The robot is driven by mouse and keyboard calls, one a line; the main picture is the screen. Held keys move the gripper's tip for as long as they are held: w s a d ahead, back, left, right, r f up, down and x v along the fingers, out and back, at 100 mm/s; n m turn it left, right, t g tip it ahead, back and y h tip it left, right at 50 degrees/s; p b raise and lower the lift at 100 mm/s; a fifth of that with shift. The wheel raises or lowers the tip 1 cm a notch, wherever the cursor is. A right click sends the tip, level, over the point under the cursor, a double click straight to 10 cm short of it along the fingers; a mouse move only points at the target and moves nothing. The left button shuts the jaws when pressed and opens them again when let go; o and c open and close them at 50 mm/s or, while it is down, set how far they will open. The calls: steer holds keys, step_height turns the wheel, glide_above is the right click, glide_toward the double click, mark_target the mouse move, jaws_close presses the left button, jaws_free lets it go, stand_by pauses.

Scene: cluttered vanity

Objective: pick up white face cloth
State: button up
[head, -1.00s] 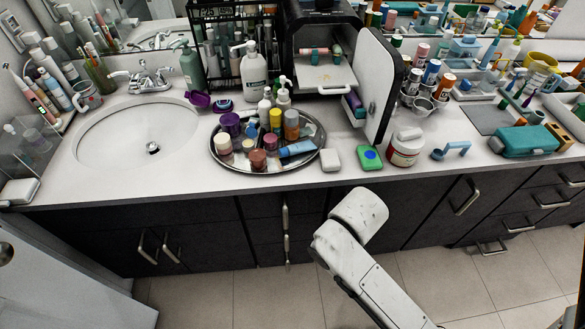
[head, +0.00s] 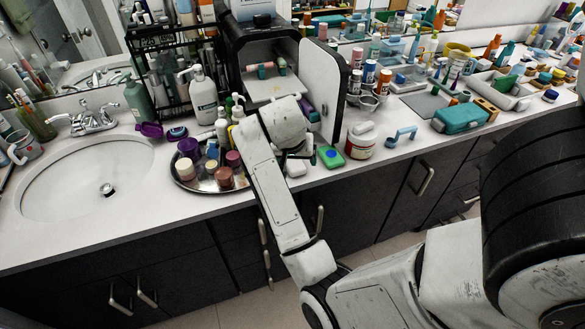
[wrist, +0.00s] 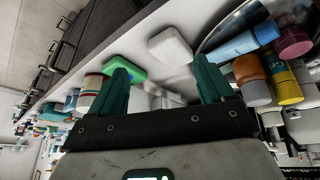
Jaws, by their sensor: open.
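A small white block with rounded edges (wrist: 171,45), which looks like the folded white face cloth, lies on the counter near its front edge. In the head view it shows partly below my gripper (head: 298,150), and its near part (head: 296,169) is visible. In the wrist view it lies just beyond and between the two green fingertips of my gripper (wrist: 163,72). The fingers are apart and nothing is between them. I cannot tell how high the fingertips are above the counter.
A green box with a blue spot (head: 330,156) lies close on the right. A round tray (head: 180,182) crowded with bottles and jars is close on the left. An open cabinet with its door (head: 322,85) stands behind, and a white jar (head: 361,140) is farther right.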

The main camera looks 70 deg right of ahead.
mark_target(295, 162)
steer(key=w+d+r+m+y+b, duration=0.2)
steer(key=d+r+m+y, duration=0.25)
steer(key=m, duration=0.85)
steer(key=shift+y, duration=0.35)
steer(key=f, duration=0.3)
steer(key=f+p, duration=0.1)
steer(key=f, duration=0.6)
steer(key=shift+w+d+f, duration=0.1)
steer(key=shift+d+f, duration=0.3)
steer(key=shift+c, duration=0.5)
steer(key=c, duration=0.6)
